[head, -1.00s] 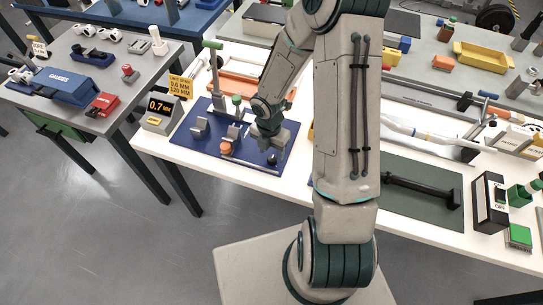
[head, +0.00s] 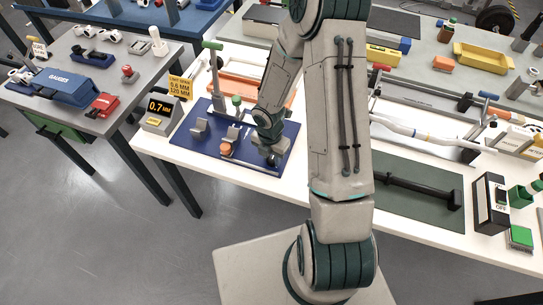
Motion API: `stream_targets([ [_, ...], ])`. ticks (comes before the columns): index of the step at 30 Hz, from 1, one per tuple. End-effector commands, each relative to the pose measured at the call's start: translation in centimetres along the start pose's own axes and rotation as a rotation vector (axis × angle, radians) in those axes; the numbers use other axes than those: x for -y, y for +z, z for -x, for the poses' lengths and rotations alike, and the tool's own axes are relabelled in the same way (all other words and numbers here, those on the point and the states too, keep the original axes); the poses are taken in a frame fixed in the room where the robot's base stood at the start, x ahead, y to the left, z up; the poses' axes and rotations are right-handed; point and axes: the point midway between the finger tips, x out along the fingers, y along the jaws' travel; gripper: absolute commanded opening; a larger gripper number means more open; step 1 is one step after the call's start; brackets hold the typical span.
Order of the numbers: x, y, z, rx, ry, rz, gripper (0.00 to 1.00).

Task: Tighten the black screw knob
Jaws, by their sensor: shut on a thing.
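A blue base plate (head: 192,145) lies on the white table and carries a small fixture with grey blocks and an orange knob (head: 226,149). My gripper (head: 271,151) is low over the right part of the plate, pointing down. It is shut on the black screw knob (head: 273,160), which shows only as a small dark shape at its tips. The fingers and most of the knob are too small and hidden to see clearly.
A grey readout (head: 159,112) showing 0.7 mm and a yellow sign (head: 180,87) stand left of the plate. An orange tray (head: 246,88) lies behind. A green mat (head: 412,206) with a black bar is at right.

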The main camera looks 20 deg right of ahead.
Motion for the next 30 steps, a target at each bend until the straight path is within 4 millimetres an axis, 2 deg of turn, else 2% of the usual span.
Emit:
stream_targets([
  [11,-0.03,0.03,-0.06,-0.008,0.001,-0.17,0.07],
  [30,-0.03,0.14,-0.13,-0.036,0.002,-0.768,0.07],
])
